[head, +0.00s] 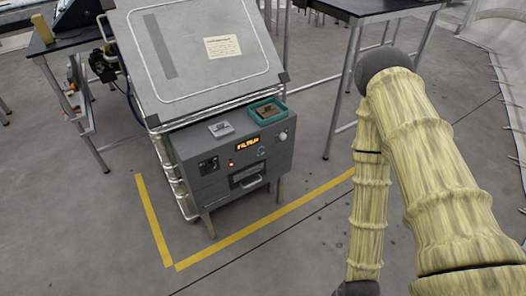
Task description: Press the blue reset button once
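A grey control box (213,182) stands on short legs at the front of a large grey cabinet (195,50). Its front has a lit orange display (247,144) that seems to read "FILTER", a small light or button (231,163), a dark switch panel (208,166), a pale round knob (283,136) and a drawer-like slot with a handle (247,179). My arm, in a pale yellow sleeve, fills the right side, apart from the box. My gripper is not visible; the arm runs out of the bottom edge.
A teal tray (281,115) with a brown item and a small grey plate (221,129) sit on the box top. Yellow floor tape (262,222) borders the box. Dark tables (372,7) stand behind at right and at left (75,38). The floor in front is clear.

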